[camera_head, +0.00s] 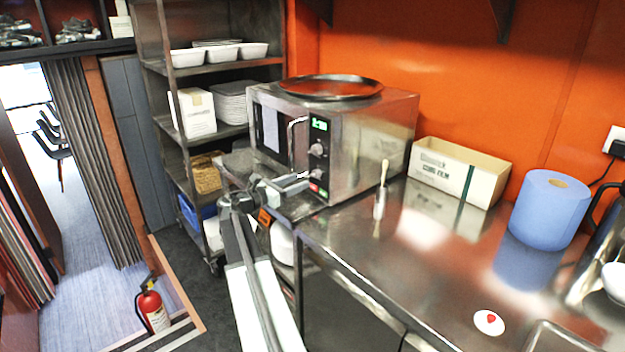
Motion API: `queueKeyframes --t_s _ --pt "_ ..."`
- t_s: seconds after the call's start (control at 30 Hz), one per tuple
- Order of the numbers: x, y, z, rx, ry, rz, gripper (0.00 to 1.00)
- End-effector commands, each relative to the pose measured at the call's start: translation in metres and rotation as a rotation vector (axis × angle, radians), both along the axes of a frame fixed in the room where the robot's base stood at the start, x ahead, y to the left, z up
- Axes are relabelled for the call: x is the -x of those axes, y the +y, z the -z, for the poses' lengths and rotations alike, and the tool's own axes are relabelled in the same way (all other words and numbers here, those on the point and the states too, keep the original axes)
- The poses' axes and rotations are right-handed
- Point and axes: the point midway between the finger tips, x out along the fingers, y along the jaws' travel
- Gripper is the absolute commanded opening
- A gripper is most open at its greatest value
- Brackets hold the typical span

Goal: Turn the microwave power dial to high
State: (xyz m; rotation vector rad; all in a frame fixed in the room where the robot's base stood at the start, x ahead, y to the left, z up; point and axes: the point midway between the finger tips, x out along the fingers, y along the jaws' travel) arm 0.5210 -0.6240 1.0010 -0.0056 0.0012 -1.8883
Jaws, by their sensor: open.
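The steel microwave (365,140) stands on the counter against the orange wall, its door and control panel facing left. The panel has a lit green display (319,124), an upper dial (316,149) and a lower dial (318,174). Green and red buttons sit below them. I cannot read the dial markings or pointer positions. My gripper (303,180) is open in front of the panel, with its tips close to the lower dial. I cannot tell whether they touch it. Nothing shows between the jaws.
A black round tray (331,87) lies on the microwave. The vertical door handle (291,140) is just left of the panel. A brush (381,190), a cardboard box (458,172) and a blue paper roll (548,210) stand on the steel counter (420,265). A shelf rack is behind left.

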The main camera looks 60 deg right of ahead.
Motion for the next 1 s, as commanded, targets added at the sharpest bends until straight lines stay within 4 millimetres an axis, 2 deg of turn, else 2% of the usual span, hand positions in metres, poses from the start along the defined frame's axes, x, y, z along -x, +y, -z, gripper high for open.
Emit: queueKeyframes --t_s 0.1,0.3,0.43,0.67,0.7,0.87,0.9,0.93,1.0 --pt "0.007 -0.023 0.0 0.0 -0.002 0.003 0.5" --pt "0.017 -0.054 0.0 -0.001 -0.003 0.001 0.5" --pt "0.021 -0.062 0.0 -0.001 -0.004 0.001 0.5" --pt "0.021 -0.063 0.0 -0.001 -0.004 0.001 0.5" --pt "0.021 -0.063 0.0 -0.001 -0.004 0.001 0.44" --pt "0.022 -0.063 0.001 -0.002 -0.005 0.002 0.0" --pt "0.022 -0.063 0.001 -0.002 -0.005 0.002 0.0" --pt "0.024 -0.073 0.001 -0.002 -0.005 0.008 0.0" --pt "0.023 -0.067 0.001 0.0 -0.005 0.004 0.0"
